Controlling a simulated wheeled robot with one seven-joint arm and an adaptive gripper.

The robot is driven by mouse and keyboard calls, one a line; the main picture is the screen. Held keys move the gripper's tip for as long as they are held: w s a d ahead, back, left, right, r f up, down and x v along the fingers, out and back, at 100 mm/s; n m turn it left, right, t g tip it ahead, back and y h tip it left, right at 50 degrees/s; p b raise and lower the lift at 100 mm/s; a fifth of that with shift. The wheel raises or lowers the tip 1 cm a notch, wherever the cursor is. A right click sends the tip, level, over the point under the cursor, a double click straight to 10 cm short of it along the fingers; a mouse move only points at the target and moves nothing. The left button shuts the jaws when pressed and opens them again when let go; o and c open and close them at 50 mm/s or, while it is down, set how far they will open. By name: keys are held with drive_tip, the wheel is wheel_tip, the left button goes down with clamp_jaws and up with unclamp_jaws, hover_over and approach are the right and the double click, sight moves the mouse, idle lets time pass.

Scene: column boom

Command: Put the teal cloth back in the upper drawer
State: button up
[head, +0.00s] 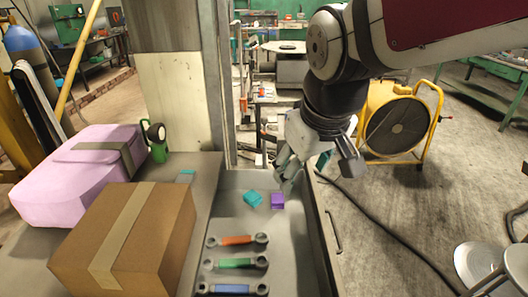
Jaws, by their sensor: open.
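A small teal piece (253,198), which looks like the folded cloth, lies inside the open drawer (232,280) towards its far end. A purple block (278,201) lies just to its right. My gripper (290,178) is open and points down over the far right part of the drawer, above and to the right of the teal piece. Nothing shows between its fingers.
Several wrenches, including an orange-handled one (236,240), lie in the drawer's near part. A cardboard box (150,235), a pink case (75,180) and a green lamp-like object (157,145) crowd the worktop (190,160). A yellow fan (395,120) stands on the floor beyond.

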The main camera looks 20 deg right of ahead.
drive_tip(key=s+m, duration=0.1)
drive_tip(key=s, duration=0.9)
drive_tip(key=shift+s+a+r+m+y, duration=0.15)
drive_tip(key=shift+a+m+y, duration=0.15)
drive_tip(key=shift+y, duration=0.1)
